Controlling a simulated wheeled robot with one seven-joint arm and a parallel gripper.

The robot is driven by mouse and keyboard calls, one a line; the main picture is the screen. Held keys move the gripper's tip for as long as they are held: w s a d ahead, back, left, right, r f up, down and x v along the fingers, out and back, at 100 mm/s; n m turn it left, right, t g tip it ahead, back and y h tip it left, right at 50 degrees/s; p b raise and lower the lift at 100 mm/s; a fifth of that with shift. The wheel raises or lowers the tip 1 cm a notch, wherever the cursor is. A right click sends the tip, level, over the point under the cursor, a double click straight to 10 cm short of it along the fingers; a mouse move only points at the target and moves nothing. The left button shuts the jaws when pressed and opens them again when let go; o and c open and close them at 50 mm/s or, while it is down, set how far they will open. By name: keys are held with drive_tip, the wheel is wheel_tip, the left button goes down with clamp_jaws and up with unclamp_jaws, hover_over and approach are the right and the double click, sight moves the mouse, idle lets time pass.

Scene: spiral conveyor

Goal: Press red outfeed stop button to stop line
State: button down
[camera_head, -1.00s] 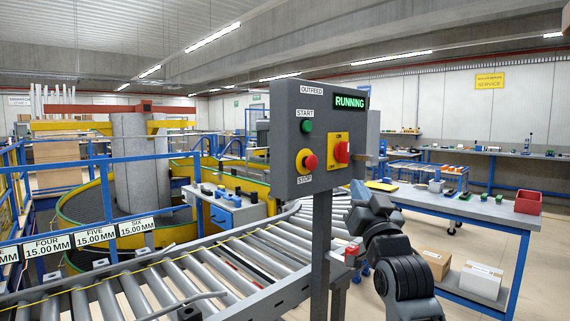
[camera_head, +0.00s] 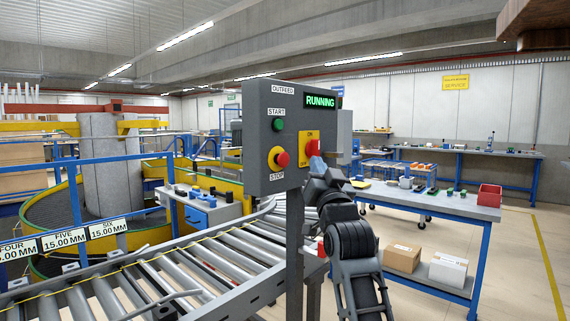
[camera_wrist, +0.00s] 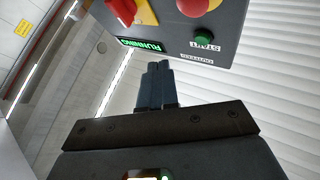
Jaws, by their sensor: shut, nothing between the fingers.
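The grey outfeed panel (camera_head: 259,110) stands on a post, its display (camera_head: 319,101) reading RUNNING. The red stop button (camera_head: 282,159) sits on a yellow base at lower left, above the STOP label. It also shows, cut by the top edge, in the wrist view (camera_wrist: 193,6). The green start button (camera_head: 278,125) is above it, and also in the wrist view (camera_wrist: 203,40). A red switch (camera_head: 312,148) on a yellow plate is to the right. My gripper (camera_head: 317,162) is shut and empty by the panel's lower right, below this switch; contact cannot be told. Its fingers (camera_wrist: 157,68) point toward the panel.
The roller conveyor (camera_head: 205,265) runs behind and left of the post. A blue-framed table (camera_head: 425,199) with a red bin (camera_head: 489,195) and boxes on its lower shelf stands at right. Open floor lies on the far right.

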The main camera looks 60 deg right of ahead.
sight(288, 154)
drive_tip(key=w+d+b, duration=0.1)
drive_tip(key=w, duration=0.5)
drive_tip(key=shift+d+b, duration=0.2)
drive_tip(key=shift+b, duration=0.2)
drive_tip(key=shift+w, duration=0.15)
idle(1.6)
drive_tip(key=shift+w+d, duration=0.1)
drive_tip(key=shift+w, duration=0.1)
drive_tip(key=shift+w+d+b, duration=0.1)
drive_tip(key=shift+w+b, duration=0.25)
drive_tip(key=shift+w, duration=0.2)
idle(0.8)
drive_tip(key=shift+s, duration=0.1)
drive_tip(key=shift+s+a, duration=0.2)
drive_tip(key=shift+s, duration=0.65)
drive_tip(key=shift+s+p, duration=0.1)
drive_tip(key=shift+p, duration=0.25)
drive_tip(key=s, duration=0.2)
drive_tip(key=s+a+p, duration=0.1)
drive_tip(key=s, duration=0.1)
drive_tip(key=shift+s+a, duration=0.1)
drive_tip(key=shift+s, duration=0.2)
